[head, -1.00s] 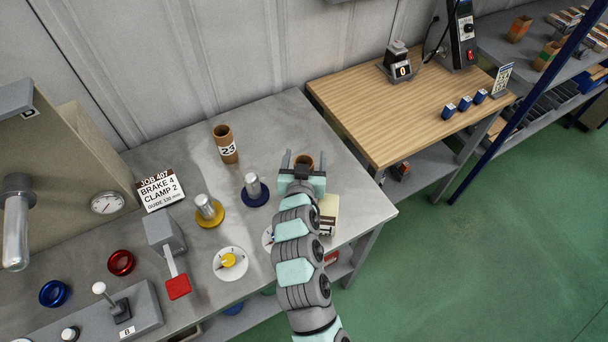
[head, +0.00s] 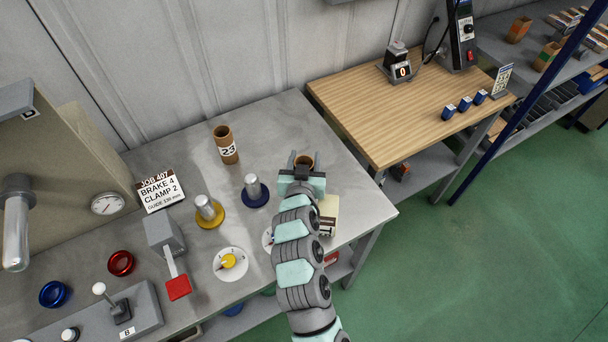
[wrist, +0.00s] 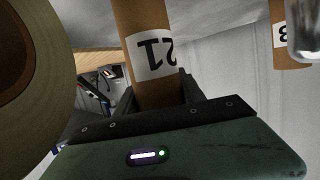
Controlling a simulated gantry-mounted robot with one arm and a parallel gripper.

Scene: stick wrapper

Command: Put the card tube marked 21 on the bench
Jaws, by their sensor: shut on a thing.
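The card tube marked 21 (wrist: 151,28) is a brown cylinder with a white label, seen close up in the wrist view. The label reads upside down there. In the head view only the top of this tube (head: 304,159) shows past my gripper (head: 303,163). My gripper is shut on the tube, one finger on each side, at the right part of the grey metal bench (head: 360,208). The tube's lower end is hidden in the head view, so I cannot tell whether it touches the bench.
A tube marked 23 (head: 226,144) stands upright further back. Silver posts on a blue base (head: 255,191) and a yellow base (head: 208,211) stand to the left. A pale block (head: 328,214) is right beside my arm. A wooden table (head: 400,110) is at the right.

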